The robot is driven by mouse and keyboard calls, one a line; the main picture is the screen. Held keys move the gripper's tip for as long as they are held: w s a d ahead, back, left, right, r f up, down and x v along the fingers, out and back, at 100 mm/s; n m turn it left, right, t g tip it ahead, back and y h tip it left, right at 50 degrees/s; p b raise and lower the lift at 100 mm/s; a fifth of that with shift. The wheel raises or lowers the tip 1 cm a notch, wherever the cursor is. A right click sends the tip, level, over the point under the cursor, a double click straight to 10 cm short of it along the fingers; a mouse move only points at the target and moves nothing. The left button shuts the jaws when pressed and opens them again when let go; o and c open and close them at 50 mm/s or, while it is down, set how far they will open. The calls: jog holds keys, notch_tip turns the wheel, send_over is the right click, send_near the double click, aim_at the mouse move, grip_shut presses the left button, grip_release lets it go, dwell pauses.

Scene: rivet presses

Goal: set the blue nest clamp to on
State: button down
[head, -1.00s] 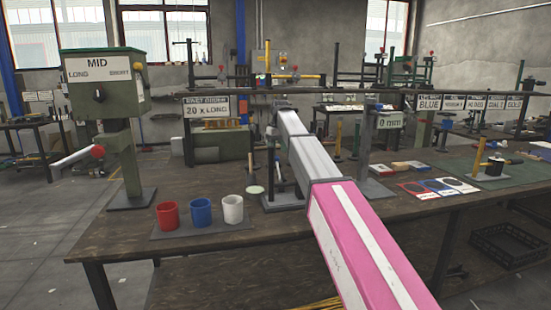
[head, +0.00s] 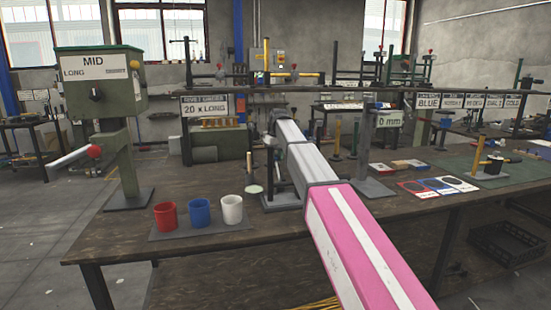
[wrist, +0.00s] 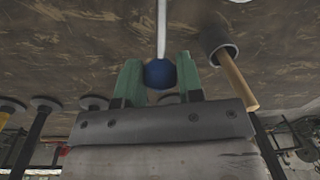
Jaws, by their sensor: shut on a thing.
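In the wrist view a dark blue ball knob (wrist: 159,74) sits at the end of a thin pale rod (wrist: 161,28), which looks like the lever of the blue nest clamp. The two green fingers of my gripper (wrist: 158,70) stand on either side of the knob and are shut on it. In the head view my arm hides the gripper and the knob. I cannot tell the clamp's setting from these frames.
Red (head: 165,215), blue (head: 199,212) and white (head: 232,209) cups stand at the table's front left, near the green press (head: 100,85). In the wrist view a wooden handle with a grey head (wrist: 238,80) is close right of my gripper.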

aim_at(276, 163)
jog(key=shift+s+d+r+t+y, duration=0.15)
jog(key=shift+s+r+t, duration=0.15)
jog(key=shift+t, duration=0.3)
jog(key=shift+s+r+t+y, duration=0.15)
jog(key=shift+s+t, duration=0.15)
jog(key=shift+t, duration=0.3)
jog(key=shift+r, duration=0.2)
jog(key=shift+s+d+r, duration=0.2)
jog(key=shift+s+r, duration=0.15)
jog(key=shift+s, duration=0.2)
jog(key=shift+s+d+r+t+y, duration=0.15)
jog(key=shift+s+r+t, duration=0.05)
jog(key=shift+s+t, duration=0.3)
jog(key=shift+s+d+r+t+y, duration=0.15)
jog(key=shift+s+t, duration=0.25)
jog(key=shift+s, duration=0.1)
jog(key=s, duration=0.1)
jog(key=t, duration=0.1)
jog(key=s+t, duration=0.1)
jog(key=shift+s+d+r+y, duration=0.25)
jog(key=shift+s+d+y, duration=0.05)
jog(key=shift+d+y, duration=0.1)
jog(key=s+t, duration=0.2)
jog(key=shift+d+r+t+y, duration=0.1)
jog(key=shift+d+t+y, duration=0.15)
jog(key=shift+t+y, duration=0.05)
jog(key=shift+s+d, duration=0.15)
jog(key=shift+s, duration=0.4)
jog(key=c, duration=0.8)
grip_release()
